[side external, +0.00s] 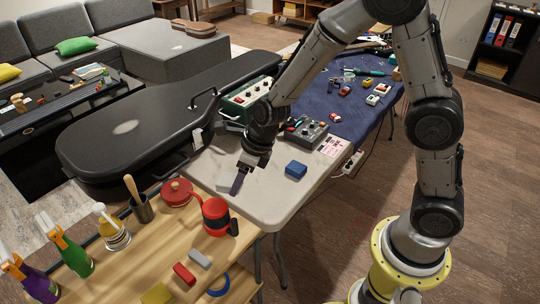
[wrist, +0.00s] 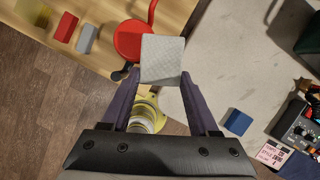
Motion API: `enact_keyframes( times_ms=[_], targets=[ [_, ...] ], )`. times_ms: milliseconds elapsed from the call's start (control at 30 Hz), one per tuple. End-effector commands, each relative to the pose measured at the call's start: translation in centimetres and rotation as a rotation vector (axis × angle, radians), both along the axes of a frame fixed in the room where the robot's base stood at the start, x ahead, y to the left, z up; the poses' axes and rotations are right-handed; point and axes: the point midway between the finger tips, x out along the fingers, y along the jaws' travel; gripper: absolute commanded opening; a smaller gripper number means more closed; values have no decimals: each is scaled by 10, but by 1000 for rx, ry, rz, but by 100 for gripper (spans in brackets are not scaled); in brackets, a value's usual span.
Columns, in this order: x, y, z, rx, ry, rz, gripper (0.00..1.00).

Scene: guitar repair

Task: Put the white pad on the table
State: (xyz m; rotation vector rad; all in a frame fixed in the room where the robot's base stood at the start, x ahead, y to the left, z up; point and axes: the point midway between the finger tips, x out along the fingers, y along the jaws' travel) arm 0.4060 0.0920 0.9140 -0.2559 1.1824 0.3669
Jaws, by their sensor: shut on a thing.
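The white pad (wrist: 162,58) is a pale grey-white square block between my fingertips in the wrist view. My gripper (wrist: 161,76) is shut on it, with one dark finger at each side. In the side view my gripper (side external: 236,185) points down over the near left part of the white table (side external: 262,205), and the pad (side external: 224,184) shows pale at its fingertips. I cannot tell how far the pad is above the tabletop. The table also shows in the wrist view (wrist: 240,60), to the right of the pad.
A blue block (side external: 295,169) lies on the table right of my gripper, near a grey pedal box (side external: 306,133). A black guitar case (side external: 125,130) is behind.

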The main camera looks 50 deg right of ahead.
Motion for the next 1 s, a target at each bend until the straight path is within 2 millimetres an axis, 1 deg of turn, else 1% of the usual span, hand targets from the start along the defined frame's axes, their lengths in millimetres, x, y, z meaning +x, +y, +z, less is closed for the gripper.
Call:
enact_keyframes(
  times_ms=[33,100,200,300,400,467,567,900,1000],
  targets=[
    [-5,-24,0,1,-2,-84,9],
    [-12,-50,-1,2,-6,-182,9],
    [-23,-78,-1,6,-14,-297,9],
    [-31,-96,-2,9,-18,-374,9],
    [-33,-105,-2,10,-22,-413,9],
    [-29,-107,-5,11,-22,-423,9],
    [-13,-108,-13,11,-21,-425,9],
    [56,-110,-43,11,-22,-421,9],
    [69,-110,-62,11,-17,-423,9]
  ],
)
